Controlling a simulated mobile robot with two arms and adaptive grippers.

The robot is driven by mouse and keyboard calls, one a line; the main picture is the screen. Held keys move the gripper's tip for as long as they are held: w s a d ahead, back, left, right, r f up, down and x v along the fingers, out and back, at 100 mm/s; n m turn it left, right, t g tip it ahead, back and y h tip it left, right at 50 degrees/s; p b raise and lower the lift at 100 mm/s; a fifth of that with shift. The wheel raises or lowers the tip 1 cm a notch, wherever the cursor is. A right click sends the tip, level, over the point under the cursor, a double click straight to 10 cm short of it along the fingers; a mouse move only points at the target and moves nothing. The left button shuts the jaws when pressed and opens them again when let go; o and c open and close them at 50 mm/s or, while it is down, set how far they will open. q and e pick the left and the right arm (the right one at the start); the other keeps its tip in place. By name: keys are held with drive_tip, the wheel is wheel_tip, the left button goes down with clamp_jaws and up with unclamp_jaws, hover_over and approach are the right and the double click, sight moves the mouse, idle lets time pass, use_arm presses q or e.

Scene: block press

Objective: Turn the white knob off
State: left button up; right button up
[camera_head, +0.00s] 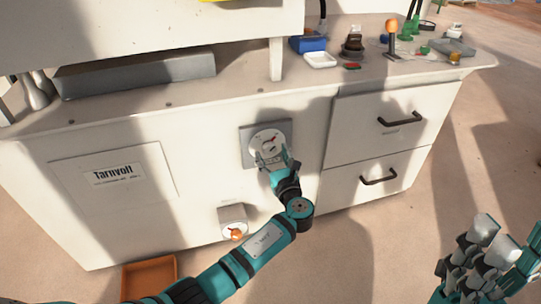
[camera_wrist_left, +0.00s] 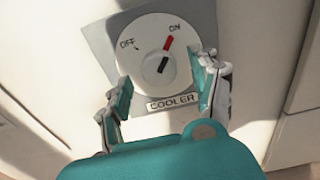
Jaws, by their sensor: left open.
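The white knob (camera_head: 266,142) is a round dial on a grey square plate on the front of the white cabinet. In the left wrist view the white knob (camera_wrist_left: 157,50) carries the words OFF and ON, and its red-tipped pointer is toward ON. A label below it reads COOLER (camera_wrist_left: 173,103). My left gripper (camera_head: 271,157) is right in front of the knob. In the wrist view its open fingers (camera_wrist_left: 160,88) stand on either side of the knob's lower part; I cannot tell whether they touch it. My right gripper (camera_head: 487,250) is at the lower right, away from the cabinet.
Two drawers with dark handles (camera_head: 400,119) are to the right. An orange tray (camera_head: 150,277) lies on the floor. Small tools and a blue box (camera_head: 308,44) are on the cabinet top.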

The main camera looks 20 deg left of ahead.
use_arm(q)
drive_tip(key=shift+x, duration=1.05)
drive_tip(key=shift+c, duration=0.2)
drive_tip(key=c, duration=1.1)
